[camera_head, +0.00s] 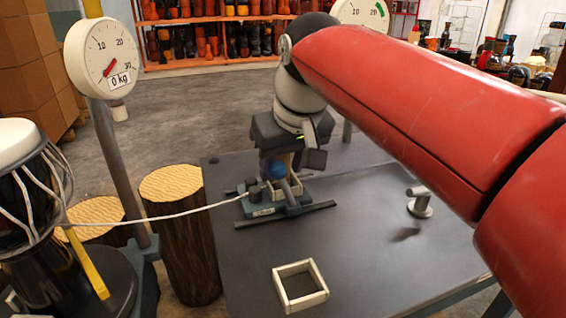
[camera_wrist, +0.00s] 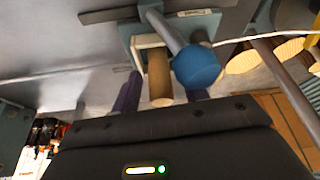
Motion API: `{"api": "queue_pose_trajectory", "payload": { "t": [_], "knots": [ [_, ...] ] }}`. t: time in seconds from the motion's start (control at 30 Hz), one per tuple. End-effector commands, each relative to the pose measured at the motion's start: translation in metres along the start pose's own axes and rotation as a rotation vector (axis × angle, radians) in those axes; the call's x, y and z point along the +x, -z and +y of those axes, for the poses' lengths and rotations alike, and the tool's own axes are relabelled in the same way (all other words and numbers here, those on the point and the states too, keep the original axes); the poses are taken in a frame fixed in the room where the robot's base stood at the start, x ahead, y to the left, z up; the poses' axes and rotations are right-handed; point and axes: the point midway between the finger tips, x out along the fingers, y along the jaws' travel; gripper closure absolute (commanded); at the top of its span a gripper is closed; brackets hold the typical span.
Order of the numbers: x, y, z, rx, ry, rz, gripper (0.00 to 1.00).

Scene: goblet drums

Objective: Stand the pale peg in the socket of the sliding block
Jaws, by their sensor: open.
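The sliding block (camera_head: 264,208) is a teal block on a dark rail on the table, with a pale square-framed socket on top. In the wrist view its socket rim (camera_wrist: 139,43) shows. The pale peg (camera_wrist: 159,78) is a tan cylinder with its far end inside that rim; I cannot tell how deep it sits. My gripper (camera_wrist: 163,92) is open, its purple fingers on either side of the peg with visible gaps. In the head view my gripper (camera_head: 281,160) is low over the block and mostly hides the peg.
A blue ball knob (camera_wrist: 196,67) on a grey rod is close beside the peg. A white cord (camera_head: 150,217) runs left from the block. An empty pale square frame (camera_head: 301,301) and a grey post (camera_head: 420,207) are on the table. The dial (camera_head: 103,57) stands left.

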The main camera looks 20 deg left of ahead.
Motion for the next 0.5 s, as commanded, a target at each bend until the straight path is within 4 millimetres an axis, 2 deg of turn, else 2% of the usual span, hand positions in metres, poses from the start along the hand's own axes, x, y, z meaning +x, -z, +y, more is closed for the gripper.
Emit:
{"api": "queue_pose_trajectory", "payload": {
  "t": [0.17,0.5],
  "knots": [
    [-0.020,0.002,0.000,0.000,0.000,0.003,0.56],
    [-0.093,0.002,0.000,0.000,0.000,0.003,0.56]
  ]
}}
